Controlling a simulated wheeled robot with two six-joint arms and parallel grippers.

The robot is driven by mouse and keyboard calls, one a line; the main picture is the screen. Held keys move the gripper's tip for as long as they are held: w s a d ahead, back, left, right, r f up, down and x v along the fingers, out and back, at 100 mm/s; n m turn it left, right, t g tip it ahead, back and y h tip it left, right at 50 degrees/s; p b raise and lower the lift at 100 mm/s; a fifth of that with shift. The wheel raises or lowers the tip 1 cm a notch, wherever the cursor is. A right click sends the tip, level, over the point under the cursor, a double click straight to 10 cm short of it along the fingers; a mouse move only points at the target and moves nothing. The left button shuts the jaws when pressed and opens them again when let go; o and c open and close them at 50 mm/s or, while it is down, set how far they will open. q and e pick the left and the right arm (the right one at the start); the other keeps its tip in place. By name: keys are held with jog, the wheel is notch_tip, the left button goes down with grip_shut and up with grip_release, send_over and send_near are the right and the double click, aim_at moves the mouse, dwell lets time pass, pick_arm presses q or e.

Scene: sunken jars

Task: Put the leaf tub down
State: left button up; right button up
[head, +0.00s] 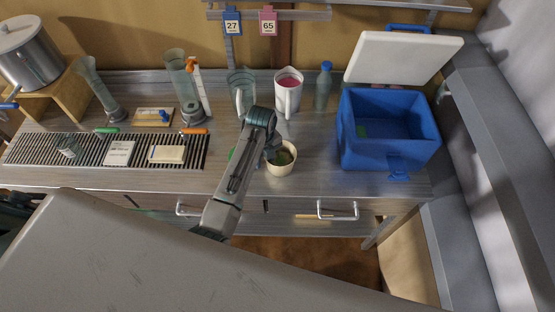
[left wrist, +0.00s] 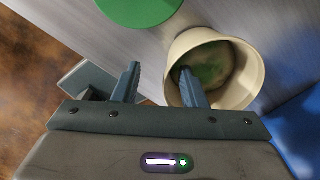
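The leaf tub, a cream round tub (head: 284,168) with green matter inside, is at the front of the metal counter, left of the blue cooler. It appears upright on the counter. In the left wrist view the tub (left wrist: 240,100) is at the right, its mouth facing the camera. My left gripper (left wrist: 160,75) has its fingers apart across the tub's near wall, one finger inside the mouth and one outside. A gap shows between the outer finger and the wall. In the head view my left gripper (head: 275,153) partly hides the tub's left side. My right gripper is not in view.
A green disc (left wrist: 140,10) lies on the counter beside the tub. The open blue cooler (head: 390,155) stands right. A pink-filled jug (head: 288,95), an empty jug (head: 241,85) and a bottle (head: 323,88) stand behind. A slotted rack (head: 40,152) is left. Counter between tub and cooler is clear.

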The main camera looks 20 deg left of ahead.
pick_arm(q)
jog(key=shift+f, duration=0.5)
grip_shut()
jog(key=shift+r, duration=0.15)
